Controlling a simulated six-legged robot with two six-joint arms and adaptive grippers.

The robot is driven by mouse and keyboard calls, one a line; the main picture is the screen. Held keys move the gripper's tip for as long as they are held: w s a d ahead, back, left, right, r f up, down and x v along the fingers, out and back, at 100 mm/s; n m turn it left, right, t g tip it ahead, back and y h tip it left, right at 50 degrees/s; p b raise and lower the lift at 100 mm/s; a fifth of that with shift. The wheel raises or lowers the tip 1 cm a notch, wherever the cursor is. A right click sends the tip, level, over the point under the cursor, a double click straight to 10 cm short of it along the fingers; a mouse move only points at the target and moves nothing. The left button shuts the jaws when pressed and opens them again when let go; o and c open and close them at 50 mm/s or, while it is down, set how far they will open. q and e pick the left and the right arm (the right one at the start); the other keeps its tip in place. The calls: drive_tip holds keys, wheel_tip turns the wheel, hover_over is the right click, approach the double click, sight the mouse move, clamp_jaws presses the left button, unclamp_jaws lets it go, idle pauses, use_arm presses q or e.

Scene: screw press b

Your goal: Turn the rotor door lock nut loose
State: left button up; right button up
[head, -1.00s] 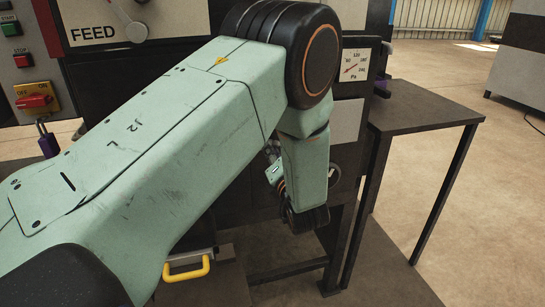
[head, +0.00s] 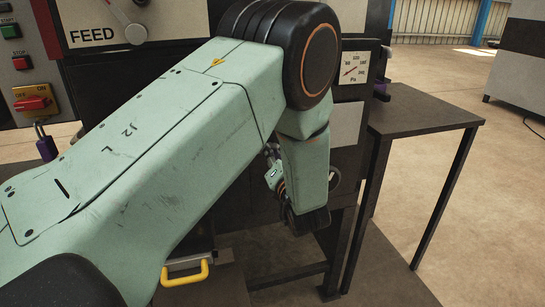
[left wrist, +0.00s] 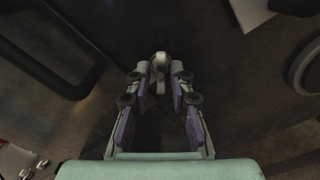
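In the left wrist view a small pale, rounded metal piece (left wrist: 158,74), which looks like the lock nut, stands out from a dark panel. My left gripper (left wrist: 159,88) points straight at it, with its purple-padded fingers apart on either side of the piece. A narrow dark gap seems to show between each finger and the piece, so I see no clear contact. In the head view my left arm hides the nut and nearly all of the gripper. My right gripper is in neither view.
The dark machine has a pressure gauge (head: 354,66), a FEED lever (head: 134,33), a red switch (head: 33,101) and a yellow handle (head: 185,274). A dark side table (head: 425,112) stands at right with a bare top. In the left wrist view a black bar handle (left wrist: 90,75) lies at left and a ring (left wrist: 298,68) at right.

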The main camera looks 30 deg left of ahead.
use_arm(q)
drive_tip(key=shift+o, duration=0.6)
drive_tip(key=shift+f, duration=0.1)
drive_tip(key=shift+s, duration=0.1)
